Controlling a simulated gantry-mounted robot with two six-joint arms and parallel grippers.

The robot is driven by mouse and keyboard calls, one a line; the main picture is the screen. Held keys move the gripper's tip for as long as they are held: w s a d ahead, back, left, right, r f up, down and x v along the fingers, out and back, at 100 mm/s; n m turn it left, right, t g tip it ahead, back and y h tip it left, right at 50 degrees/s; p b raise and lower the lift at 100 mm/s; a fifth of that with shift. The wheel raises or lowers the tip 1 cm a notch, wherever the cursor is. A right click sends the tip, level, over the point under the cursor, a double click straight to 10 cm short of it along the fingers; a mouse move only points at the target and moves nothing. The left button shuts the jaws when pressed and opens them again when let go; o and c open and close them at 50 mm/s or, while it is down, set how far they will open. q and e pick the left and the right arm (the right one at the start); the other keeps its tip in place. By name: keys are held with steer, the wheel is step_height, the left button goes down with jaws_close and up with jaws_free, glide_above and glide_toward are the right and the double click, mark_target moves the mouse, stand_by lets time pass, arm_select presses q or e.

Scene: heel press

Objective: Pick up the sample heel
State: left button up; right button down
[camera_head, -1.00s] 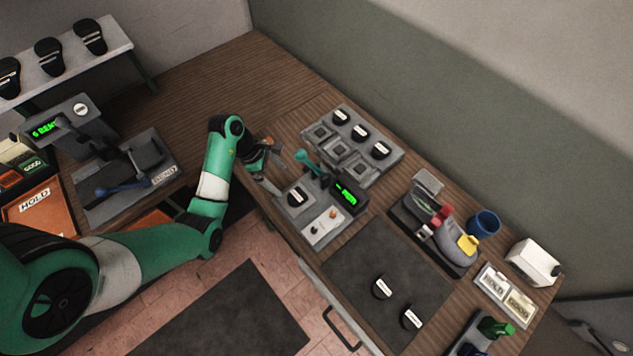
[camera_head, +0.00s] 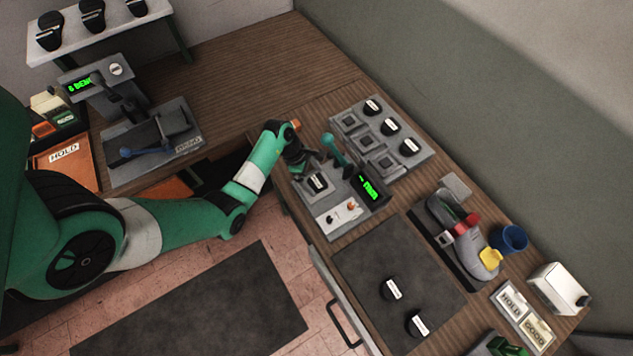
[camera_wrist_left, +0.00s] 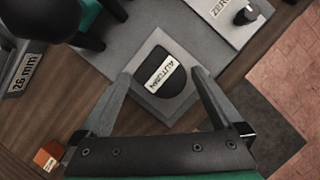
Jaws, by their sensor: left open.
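The sample heel (camera_head: 318,182) is black with a white label and sits on the grey gauge device (camera_head: 325,217) with a green display. In the left wrist view the heel (camera_wrist_left: 166,80) reads "AUTUMN" and lies on a square grey pad. My right gripper is in neither view.
The gauge's teal lever (camera_head: 334,148) stands beside the heel. A grey rack (camera_head: 380,160) with several labelled heels is behind it. Two more heels lie on the dark mat (camera_head: 430,250).

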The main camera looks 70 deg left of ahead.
arm_select(q)
steer(key=shift+w+d+f, duration=0.1)
steer(key=shift+w+f, duration=0.05)
steer(key=shift+f, duration=0.25)
steer(key=c, duration=1.1)
